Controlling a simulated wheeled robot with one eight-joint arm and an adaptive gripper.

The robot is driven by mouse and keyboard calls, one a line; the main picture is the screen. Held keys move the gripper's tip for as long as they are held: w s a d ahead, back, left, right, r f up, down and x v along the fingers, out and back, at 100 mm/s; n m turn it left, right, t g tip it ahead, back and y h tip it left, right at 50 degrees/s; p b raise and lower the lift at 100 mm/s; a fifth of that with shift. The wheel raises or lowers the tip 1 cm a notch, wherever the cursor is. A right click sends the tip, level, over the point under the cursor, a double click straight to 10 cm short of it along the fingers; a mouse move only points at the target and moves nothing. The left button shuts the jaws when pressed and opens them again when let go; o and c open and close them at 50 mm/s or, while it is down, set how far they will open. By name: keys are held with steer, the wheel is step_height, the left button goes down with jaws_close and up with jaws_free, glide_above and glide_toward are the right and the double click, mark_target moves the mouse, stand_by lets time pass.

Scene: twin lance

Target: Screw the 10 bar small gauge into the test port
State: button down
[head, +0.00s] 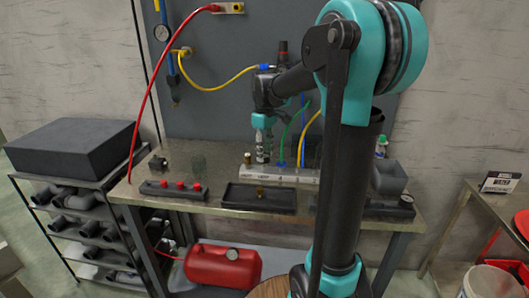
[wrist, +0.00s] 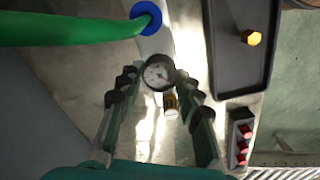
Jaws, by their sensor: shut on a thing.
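A small round gauge (wrist: 159,75) with a white dial, dark rim and brass stem (wrist: 170,103) sits between my fingertips in the wrist view. My gripper (wrist: 158,86) is shut on it. The dial's range is too small to read. In the head view my gripper (head: 263,158) points down just above the left part of a pale metal manifold bar (head: 303,176) on the bench; the gauge is not clear there. The bar (wrist: 156,42) also runs behind the gauge in the wrist view. I cannot tell which opening is the test port, or whether the stem touches it.
A dark tray (head: 234,197) with a brass fitting (head: 260,190) lies in front of the bar. A block with several red caps (head: 180,185) is left of it. Green (head: 294,126) and yellow (head: 312,130) hoses rise right of my gripper. A red tank (head: 222,265) stands below.

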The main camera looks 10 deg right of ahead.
steer(key=c, duration=1.2)
jaws_free()
steer(key=n, duration=0.5)
steer(key=shift+n, duration=0.4)
steer(key=n, duration=0.4)
steer(key=shift+n, duration=0.4)
steer(key=n, duration=0.3)
steer(key=shift+n, duration=0.4)
steer(key=n, duration=0.3)
steer(key=shift+n, duration=0.3)
steer(key=n, duration=0.7)
